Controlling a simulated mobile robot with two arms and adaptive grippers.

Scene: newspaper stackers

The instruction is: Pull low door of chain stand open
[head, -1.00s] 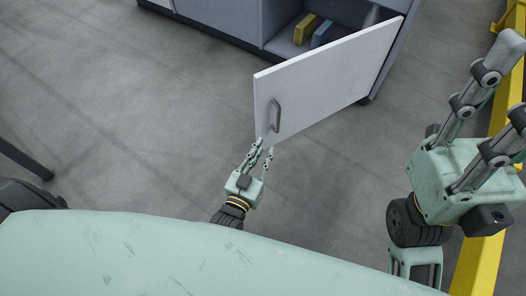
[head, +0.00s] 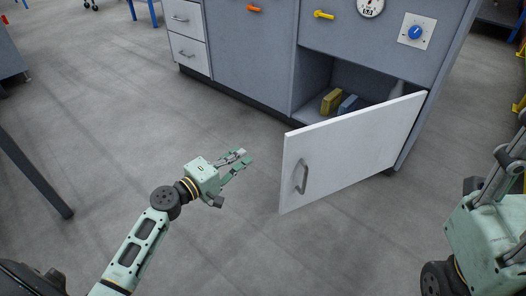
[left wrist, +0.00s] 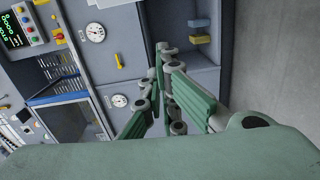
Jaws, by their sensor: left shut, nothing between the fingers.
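The low door (head: 352,150) of the grey chain stand (head: 250,55) is a white panel, standing wide open in the head view. Its metal handle (head: 301,177) is near the free left edge. My left gripper (head: 244,157) is shut and empty, left of the door and apart from it and the handle. Its fingers also show in the left wrist view (left wrist: 164,52). My right gripper is partly in view at the right edge (head: 508,170); its fingertips are cut off.
The open compartment (head: 312,85) holds a yellow block (head: 331,101) and a blue block (head: 347,104). White drawers (head: 188,35) are left of it. A gauge (head: 370,5) and a blue knob (head: 413,32) are above. The floor left of the door is clear.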

